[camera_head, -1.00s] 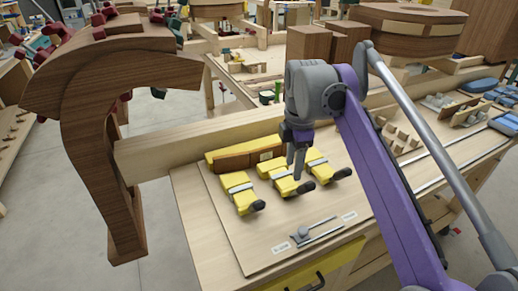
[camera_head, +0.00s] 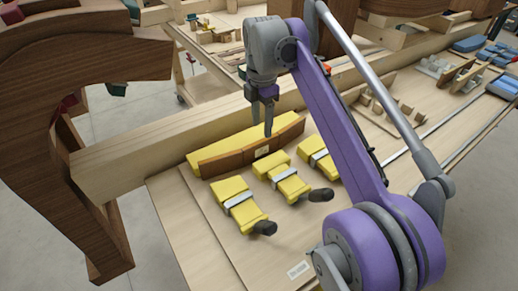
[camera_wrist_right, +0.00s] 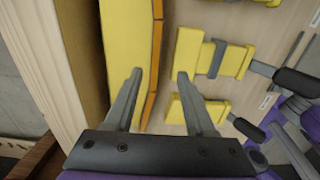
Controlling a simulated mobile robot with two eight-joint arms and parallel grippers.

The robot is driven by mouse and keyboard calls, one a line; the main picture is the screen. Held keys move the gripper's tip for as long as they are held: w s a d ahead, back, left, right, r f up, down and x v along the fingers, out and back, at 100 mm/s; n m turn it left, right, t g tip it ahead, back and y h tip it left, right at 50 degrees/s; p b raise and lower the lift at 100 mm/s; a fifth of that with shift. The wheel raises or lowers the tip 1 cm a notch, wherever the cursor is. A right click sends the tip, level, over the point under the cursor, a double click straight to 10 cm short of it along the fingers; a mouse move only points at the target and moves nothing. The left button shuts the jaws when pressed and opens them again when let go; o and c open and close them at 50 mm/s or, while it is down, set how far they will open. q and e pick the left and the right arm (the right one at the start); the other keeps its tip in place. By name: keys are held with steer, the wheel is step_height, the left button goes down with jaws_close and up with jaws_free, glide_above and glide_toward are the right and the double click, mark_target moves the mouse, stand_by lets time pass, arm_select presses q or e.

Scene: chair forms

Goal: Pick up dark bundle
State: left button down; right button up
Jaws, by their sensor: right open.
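The dark bundle (camera_head: 236,156) is a long, slightly bent brown wooden strip with a small pale label. It lies along the front of a yellow form (camera_head: 214,145) on the workbench board. My right gripper (camera_head: 268,123) points down over the bundle, just right of its middle. In the right wrist view the open fingers (camera_wrist_right: 159,78) straddle the line of the bundle's orange-brown edge (camera_wrist_right: 156,55), with the yellow form on the left. The fingers appear empty; their exact height above the bundle cannot be told. My left gripper is not in view.
Several yellow clamps (camera_head: 240,207) with black handles lie in front of the bundle. A pale beam (camera_head: 140,160) runs behind the form. A large brown curved wooden piece (camera_head: 40,100) stands at the left. Bare board (camera_head: 190,215) shows left of the clamps.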

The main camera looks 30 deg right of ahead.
mark_target(260, 142)
steer(key=shift+w+f+b, duration=0.2)
steer(key=shift+f, duration=1.4)
steer(key=shift+w+f+b, duration=0.15)
steer(key=shift+w+f, duration=0.05)
steer(key=shift+f, duration=1.35)
jaws_close()
